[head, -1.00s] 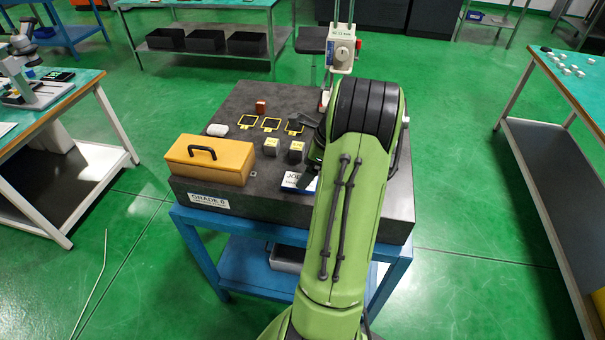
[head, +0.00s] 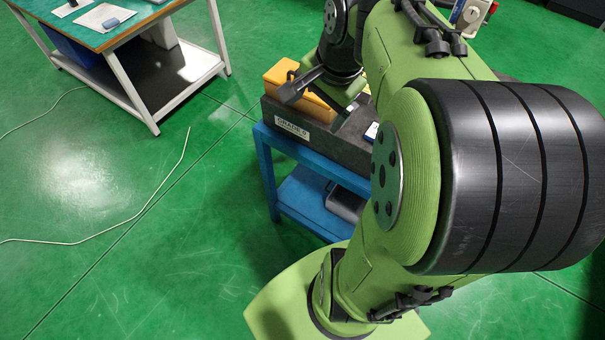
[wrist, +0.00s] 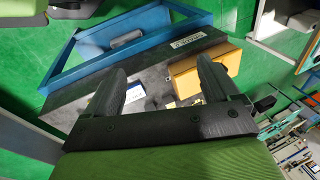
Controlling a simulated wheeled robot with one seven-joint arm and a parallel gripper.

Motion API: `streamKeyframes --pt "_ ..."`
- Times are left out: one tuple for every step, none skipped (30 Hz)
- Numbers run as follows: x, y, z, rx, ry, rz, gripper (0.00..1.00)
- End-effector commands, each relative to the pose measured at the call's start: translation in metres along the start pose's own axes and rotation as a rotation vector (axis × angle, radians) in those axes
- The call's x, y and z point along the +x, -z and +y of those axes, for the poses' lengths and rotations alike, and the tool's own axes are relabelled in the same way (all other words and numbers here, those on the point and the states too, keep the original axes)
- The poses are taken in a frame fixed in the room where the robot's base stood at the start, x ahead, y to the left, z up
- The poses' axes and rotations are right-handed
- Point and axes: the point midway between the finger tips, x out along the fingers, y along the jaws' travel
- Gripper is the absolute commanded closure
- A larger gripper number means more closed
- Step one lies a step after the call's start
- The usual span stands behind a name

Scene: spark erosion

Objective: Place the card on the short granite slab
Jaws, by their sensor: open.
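The granite slab (head: 352,153) lies on a blue stand and is mostly hidden by my arm in the head view. It also shows in the wrist view (wrist: 160,58). A small white-and-blue patch, likely the job card (head: 371,131), shows beside my arm on the slab; in the wrist view the card (wrist: 133,93) appears between my fingers, near the left one. My gripper (head: 300,88) is open and empty, over the yellow box's side of the slab. Its fingers frame the slab in the wrist view (wrist: 160,66). I cannot tell its height above the slab.
A yellow box (wrist: 207,72) with a handle sits on the slab's corner, close to one finger in the wrist view. A grey bin (head: 345,204) is on the stand's lower shelf. A green-topped table (head: 85,38) stands upper left. A cable (head: 150,205) lies on the open floor.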

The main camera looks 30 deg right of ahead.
Motion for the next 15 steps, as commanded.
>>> streamKeyframes --pt "-0.013 -0.039 0.002 -0.233 0.022 0.027 0.11" --pt "-0.019 -0.059 0.007 -0.378 0.033 0.042 0.11" --pt "-0.025 -0.083 0.016 -0.563 0.049 0.063 0.11" --pt "-0.027 -0.097 0.024 -0.692 0.060 0.078 0.11" --pt "-0.029 -0.109 0.033 -0.808 0.072 0.092 0.11" --pt "-0.031 -0.121 0.043 -0.944 0.085 0.109 0.11" --pt "-0.031 -0.128 0.051 -1.030 0.094 0.121 0.11" --pt "-0.031 -0.132 0.057 -1.101 0.100 0.131 0.11" --pt "-0.031 -0.137 0.063 -1.176 0.108 0.141 0.11" --pt "-0.030 -0.139 0.067 -1.215 0.111 0.147 0.11" --pt "-0.030 -0.141 0.069 -1.243 0.114 0.151 0.11" --pt "-0.030 -0.142 0.071 -1.263 0.114 0.153 0.11" --pt "-0.030 -0.142 0.071 -1.270 0.114 0.154 0.11" --pt "-0.030 -0.142 0.071 -1.272 0.113 0.154 0.11" --pt "-0.030 -0.141 0.071 -1.270 0.113 0.154 0.11"
